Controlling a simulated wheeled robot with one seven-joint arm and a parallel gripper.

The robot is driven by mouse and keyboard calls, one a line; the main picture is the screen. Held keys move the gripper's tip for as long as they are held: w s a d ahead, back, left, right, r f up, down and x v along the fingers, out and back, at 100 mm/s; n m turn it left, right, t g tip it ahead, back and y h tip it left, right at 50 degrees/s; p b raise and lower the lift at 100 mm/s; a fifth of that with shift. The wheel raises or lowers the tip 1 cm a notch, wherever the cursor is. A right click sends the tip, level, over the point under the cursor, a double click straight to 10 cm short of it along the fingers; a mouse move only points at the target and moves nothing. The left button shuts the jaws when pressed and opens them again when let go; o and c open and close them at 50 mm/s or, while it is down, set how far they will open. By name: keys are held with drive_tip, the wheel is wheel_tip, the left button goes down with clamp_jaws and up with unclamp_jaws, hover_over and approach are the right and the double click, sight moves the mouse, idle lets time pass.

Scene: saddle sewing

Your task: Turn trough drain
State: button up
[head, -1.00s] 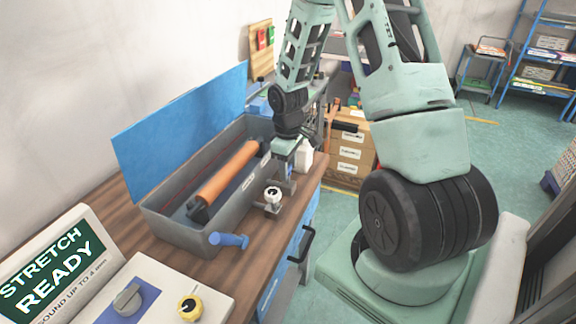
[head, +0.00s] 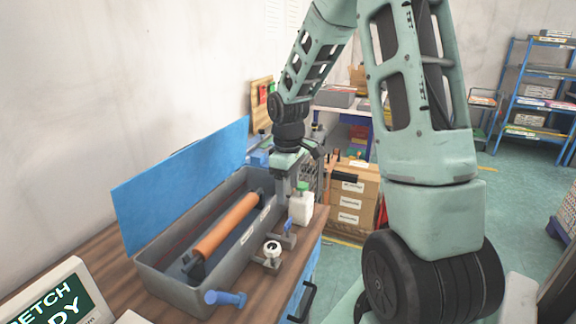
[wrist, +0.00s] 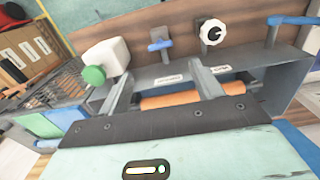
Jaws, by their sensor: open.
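A grey trough (head: 165,284) with an orange roller (head: 226,226) lying in it stands on the bench, its blue lid (head: 180,182) raised. A blue handle (head: 226,298) sticks out at its near end. A white knob with a black centre (head: 273,250) and a small blue lever (head: 289,230) sit on its right side; both also show in the wrist view, the knob (wrist: 212,32) and the lever (wrist: 160,44). I cannot tell which is the drain. My gripper (wrist: 163,88) is open and empty over the trough's far right part, apart from these controls.
A white bottle with a green cap (head: 301,206) stands beside the gripper, right of the trough. A sign (head: 58,303) stands at the near left. Cardboard boxes (head: 350,195) are beyond the bench. The floor at right is partly clear.

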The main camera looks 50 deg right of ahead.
wheel_tip(320, 180, up, 7)
idle(0.3)
drive_tip(key=shift+f, duration=0.1)
idle(0.4)
drive_tip(key=s+a+n, duration=0.1)
drive_tip(key=s+a, duration=0.2)
drive_tip(key=a, duration=0.9)
drive_tip(key=s+a+n, duration=0.1)
drive_tip(key=s+a, duration=0.1)
drive_tip(key=a, duration=1)
drive_tip(key=s+a+f+n, duration=0.2)
drive_tip(key=s+a, duration=0.9)
drive_tip(key=s, duration=0.4)
drive_tip(key=shift+f+y, duration=0.15)
drive_tip(key=shift+y, duration=0.15)
